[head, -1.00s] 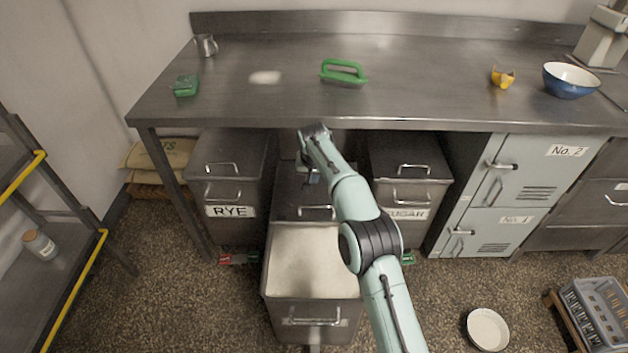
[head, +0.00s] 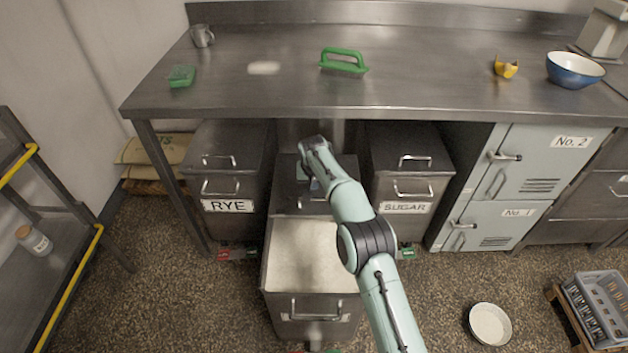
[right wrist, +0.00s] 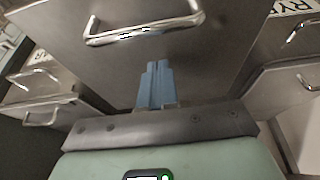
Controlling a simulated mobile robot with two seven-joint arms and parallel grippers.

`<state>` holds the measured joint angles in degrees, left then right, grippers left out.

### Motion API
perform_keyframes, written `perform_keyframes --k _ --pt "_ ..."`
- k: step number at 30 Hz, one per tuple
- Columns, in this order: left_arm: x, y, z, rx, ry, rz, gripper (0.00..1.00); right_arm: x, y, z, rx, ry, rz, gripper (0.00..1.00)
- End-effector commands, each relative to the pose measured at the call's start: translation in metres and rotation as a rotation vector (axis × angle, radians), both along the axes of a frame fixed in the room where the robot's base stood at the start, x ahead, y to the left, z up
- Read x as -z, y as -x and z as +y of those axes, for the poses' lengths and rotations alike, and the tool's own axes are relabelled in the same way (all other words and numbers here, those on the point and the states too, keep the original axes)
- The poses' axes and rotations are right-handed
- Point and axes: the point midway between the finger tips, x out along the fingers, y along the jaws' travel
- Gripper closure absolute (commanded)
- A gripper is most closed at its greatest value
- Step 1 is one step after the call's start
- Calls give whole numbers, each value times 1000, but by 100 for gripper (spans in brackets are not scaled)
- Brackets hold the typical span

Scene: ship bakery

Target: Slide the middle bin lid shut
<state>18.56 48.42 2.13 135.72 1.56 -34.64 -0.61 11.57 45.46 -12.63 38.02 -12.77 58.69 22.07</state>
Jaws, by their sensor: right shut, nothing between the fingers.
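The middle bin (head: 283,290) is pulled out from under the counter, and its open front part shows a pale, flour-like fill. Its grey metal lid (head: 284,190) lies slid back over the rear part. The lid's bar handle (head: 315,197) is partly hidden by my right arm. My right gripper (head: 311,183) is low over the lid, behind the handle, with nothing in it. In the right wrist view its blue fingers (right wrist: 156,85) are together, pointing towards a bar handle (right wrist: 145,33). I cannot tell whether they touch the metal. My left gripper is not in view.
The RYE bin (head: 229,160) stands left and the SUGAR bin (head: 408,155) right, both closed.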

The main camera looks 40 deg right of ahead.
Motion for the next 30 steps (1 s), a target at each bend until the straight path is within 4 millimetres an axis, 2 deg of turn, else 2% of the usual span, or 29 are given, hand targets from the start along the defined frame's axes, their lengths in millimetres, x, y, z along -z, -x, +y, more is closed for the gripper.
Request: perform_keyframes --k 12,30 --pt "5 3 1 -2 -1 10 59 4 18 14 0 -1 -1 100" --pt "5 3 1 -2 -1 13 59 5 20 16 0 -1 0 100"
